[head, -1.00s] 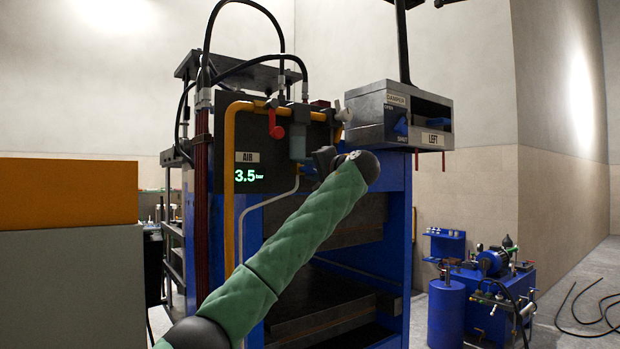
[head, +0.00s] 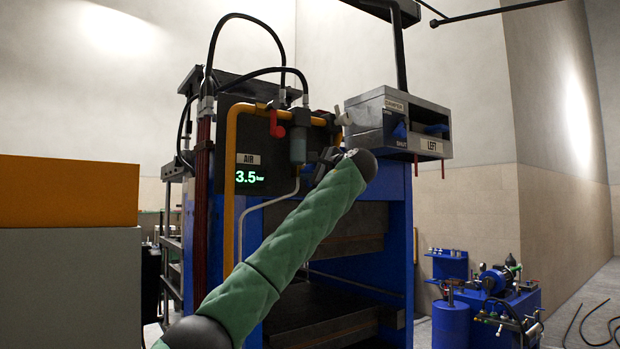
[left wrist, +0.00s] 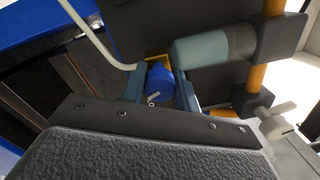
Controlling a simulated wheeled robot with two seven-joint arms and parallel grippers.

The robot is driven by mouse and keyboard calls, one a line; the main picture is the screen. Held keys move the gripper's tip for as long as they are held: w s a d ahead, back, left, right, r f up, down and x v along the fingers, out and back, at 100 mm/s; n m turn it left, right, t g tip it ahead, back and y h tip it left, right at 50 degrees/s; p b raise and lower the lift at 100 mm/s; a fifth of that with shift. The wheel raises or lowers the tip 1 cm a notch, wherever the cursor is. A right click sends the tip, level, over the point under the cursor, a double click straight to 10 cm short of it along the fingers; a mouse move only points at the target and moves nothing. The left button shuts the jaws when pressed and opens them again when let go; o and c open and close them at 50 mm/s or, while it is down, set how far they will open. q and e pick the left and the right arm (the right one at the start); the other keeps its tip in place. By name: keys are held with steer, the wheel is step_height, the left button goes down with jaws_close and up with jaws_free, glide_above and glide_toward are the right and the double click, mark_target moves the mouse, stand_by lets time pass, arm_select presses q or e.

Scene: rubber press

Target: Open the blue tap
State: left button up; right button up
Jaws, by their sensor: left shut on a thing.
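The tap is a rounded blue piece with a small pale mark, in front of a yellow fitting (left wrist: 157,60). In the head view the tap is hidden behind the gripper and arm. The AIR display (head: 250,177) reads 3.5 bar. My right gripper is not in view.
A red tap (head: 277,125) sits on the yellow pipe (head: 231,185) to the left of the bowl. A grey box (head: 370,125) labelled LEFT, with blue parts, is close on the right. The thin pale hose (left wrist: 95,32) runs near the fingers.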

arm_select(q)
steer(key=shift+f+m+b, duration=0.15)
steer(key=shift+m+b, duration=0.5)
steer(key=shift+m, duration=1.35)
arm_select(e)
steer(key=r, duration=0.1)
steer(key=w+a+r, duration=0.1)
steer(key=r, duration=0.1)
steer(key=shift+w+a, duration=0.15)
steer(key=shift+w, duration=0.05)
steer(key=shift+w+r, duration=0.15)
arm_select(q)
steer(key=shift+d, duration=0.1)
steer(key=o, duration=1)
steer(key=shift+c, duration=0.2)
